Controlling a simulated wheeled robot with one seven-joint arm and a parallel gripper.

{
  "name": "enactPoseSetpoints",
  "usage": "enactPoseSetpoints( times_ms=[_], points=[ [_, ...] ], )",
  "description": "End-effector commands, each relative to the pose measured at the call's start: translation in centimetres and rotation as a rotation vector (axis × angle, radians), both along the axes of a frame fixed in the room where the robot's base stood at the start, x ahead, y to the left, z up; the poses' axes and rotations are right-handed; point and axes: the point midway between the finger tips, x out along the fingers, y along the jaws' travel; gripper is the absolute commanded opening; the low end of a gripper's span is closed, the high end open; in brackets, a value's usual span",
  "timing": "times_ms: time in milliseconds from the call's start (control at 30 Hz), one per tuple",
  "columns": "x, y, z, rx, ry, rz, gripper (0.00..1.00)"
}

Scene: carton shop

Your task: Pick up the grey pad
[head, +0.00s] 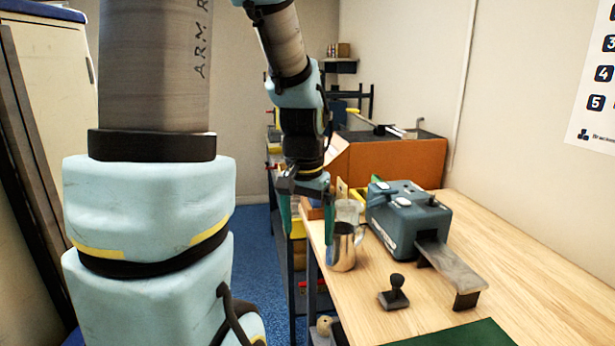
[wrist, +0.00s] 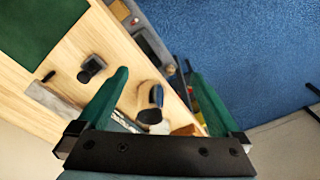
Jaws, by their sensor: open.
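I cannot make out a separate grey pad for certain. The flat grey piece (head: 452,265) in view slopes out from the front of a blue-grey machine (head: 405,218) on the wooden bench; it also shows in the wrist view (wrist: 55,101) at the left. My gripper (head: 308,240) points down at the bench's left edge, with its two green fingers apart and nothing between them that I can see held. In the wrist view the open fingers (wrist: 160,78) frame the bench edge and a metal jug (wrist: 150,98). The grey piece is well to the right of my gripper in the head view.
The metal jug (head: 342,248) stands close beside my right finger. A dark stamp (head: 394,293) stands before the machine, and a green mat (head: 465,336) lies at the near edge. An orange-brown box (head: 400,160) is behind. The bench's right side is clear.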

Motion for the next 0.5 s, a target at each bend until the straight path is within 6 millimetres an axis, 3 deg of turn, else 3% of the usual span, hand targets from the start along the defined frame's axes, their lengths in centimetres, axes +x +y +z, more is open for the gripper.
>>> enactPoseSetpoints(
  times_ms=[33, 100, 200, 367, 500],
  points=[
    [-1.1, 2.5, -1.0, -0.008, -0.007, 0.113, 1.00],
    [-2.2, 4.8, -1.9, -0.018, -0.019, 0.237, 1.00],
    [-3.5, 6.7, -2.8, -0.029, -0.031, 0.351, 1.00],
    [-4.0, 7.4, -3.1, -0.034, -0.037, 0.404, 1.00],
    [-3.1, 5.9, -3.4, -0.036, -0.035, 0.389, 1.00]
  ],
)
